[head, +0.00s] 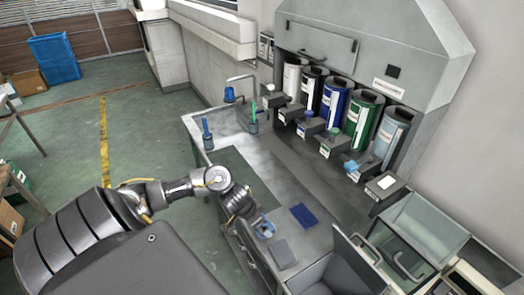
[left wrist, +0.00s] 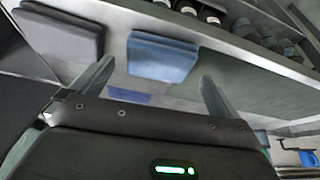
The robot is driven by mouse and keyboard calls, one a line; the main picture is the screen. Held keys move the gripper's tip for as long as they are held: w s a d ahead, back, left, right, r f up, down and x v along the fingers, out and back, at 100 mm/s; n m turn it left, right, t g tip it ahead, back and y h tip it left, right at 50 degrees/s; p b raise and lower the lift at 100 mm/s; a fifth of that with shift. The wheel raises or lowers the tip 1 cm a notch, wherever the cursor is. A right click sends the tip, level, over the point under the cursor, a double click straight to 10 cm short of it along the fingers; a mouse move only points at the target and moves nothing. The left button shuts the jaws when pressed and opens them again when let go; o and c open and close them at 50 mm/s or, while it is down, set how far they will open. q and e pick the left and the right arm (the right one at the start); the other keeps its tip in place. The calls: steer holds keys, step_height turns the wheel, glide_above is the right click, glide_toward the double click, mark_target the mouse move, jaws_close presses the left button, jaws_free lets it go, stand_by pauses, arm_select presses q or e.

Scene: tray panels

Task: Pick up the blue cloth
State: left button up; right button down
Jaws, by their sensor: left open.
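My left gripper (head: 262,226) is open above the counter. In the left wrist view its two fingers (left wrist: 157,72) stand apart with nothing clamped between them. A folded blue cloth (left wrist: 162,57) lies beyond and between the fingertips. In the head view a light blue patch shows at the gripper, mostly covered by it. A darker blue cloth (head: 304,215) lies flat to the right of the gripper. A small purple-blue piece (left wrist: 128,95) shows between the fingers, partly hidden by the gripper body. My right gripper is in neither view.
A dark grey folded cloth (head: 283,253) lies below the gripper on the counter and also shows in the left wrist view (left wrist: 60,38). A sink basin (head: 330,275) is at the lower right. Several coloured canisters (head: 334,105) line the back. The counter between is clear.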

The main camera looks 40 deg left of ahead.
arm_select(q)
steer(key=x, duration=0.2)
steer(key=shift+f, duration=0.3)
steer(key=shift+w+f, duration=0.25)
steer(key=shift+c, duration=0.3)
steer(key=c, duration=0.8)
steer(key=shift+c, duration=0.2)
steer(key=shift+r, duration=0.15)
